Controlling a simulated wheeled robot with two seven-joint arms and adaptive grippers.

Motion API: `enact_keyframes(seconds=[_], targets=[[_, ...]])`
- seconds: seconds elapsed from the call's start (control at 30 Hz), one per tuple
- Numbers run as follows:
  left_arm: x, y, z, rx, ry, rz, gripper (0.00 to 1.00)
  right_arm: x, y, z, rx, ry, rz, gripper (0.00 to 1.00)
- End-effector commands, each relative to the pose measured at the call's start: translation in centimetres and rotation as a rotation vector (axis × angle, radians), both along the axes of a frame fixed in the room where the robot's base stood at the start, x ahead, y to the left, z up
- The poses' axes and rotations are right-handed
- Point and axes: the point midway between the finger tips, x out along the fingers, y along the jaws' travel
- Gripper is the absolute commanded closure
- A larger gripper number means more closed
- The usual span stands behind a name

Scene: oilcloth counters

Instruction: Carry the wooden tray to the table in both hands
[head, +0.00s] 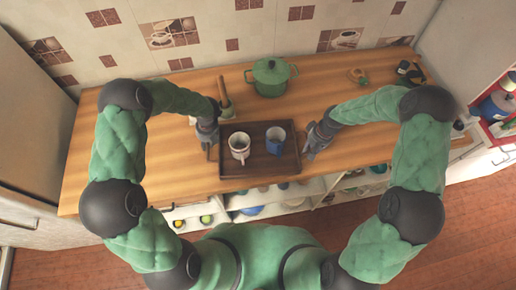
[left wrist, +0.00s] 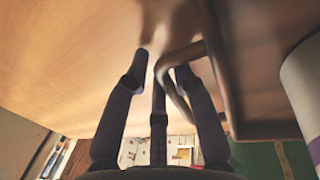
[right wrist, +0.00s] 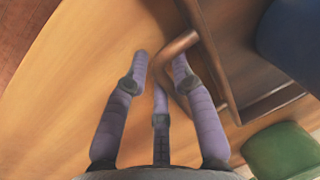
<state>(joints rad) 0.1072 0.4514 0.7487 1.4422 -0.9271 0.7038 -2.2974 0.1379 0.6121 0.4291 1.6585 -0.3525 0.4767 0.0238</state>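The dark wooden tray (head: 258,171) lies flat on the wooden counter, with a white mug (head: 239,146) and a blue mug (head: 275,141) standing on it. My left gripper (head: 207,140) is at the tray's left end. In the left wrist view its spread, straight fingers (left wrist: 160,70) are at the tray's handle (left wrist: 178,58). My right gripper (head: 312,143) is at the right end. In the right wrist view its spread fingers (right wrist: 160,70) are at the other handle (right wrist: 178,50). Both look open; contact with the handles cannot be told.
A green lidded pot (head: 270,78) stands behind the tray. A wooden-handled item (head: 224,92) stands near my left gripper. Small things (head: 408,70) lie at the counter's far right. Open shelves (head: 262,198) with dishes are below the front edge. The counter's left part is clear.

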Motion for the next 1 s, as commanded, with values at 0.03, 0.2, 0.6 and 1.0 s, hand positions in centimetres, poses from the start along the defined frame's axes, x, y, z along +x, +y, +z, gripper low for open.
enact_keyframes(seconds=[0.03, 0.2, 0.6, 1.0], targets=[[0.0, 0.0, 0.0, 0.000, 0.000, 0.000, 0.74, 0.0, 0.0, 0.0, 0.000, 0.000, 0.000, 0.75], [0.0, 0.0, 0.0, 0.000, 0.000, 0.000, 0.91, 0.0, 0.0, 0.0, 0.000, 0.000, 0.000, 0.92], [0.1, 0.0, 0.2, 0.001, -0.003, 0.001, 1.00, 0.1, 0.0, 0.1, -0.001, -0.002, 0.000, 1.00], [0.1, 0.0, 1.7, 0.001, -0.003, 0.001, 1.00, 0.1, 0.0, 1.7, -0.001, -0.001, 0.000, 1.00]])
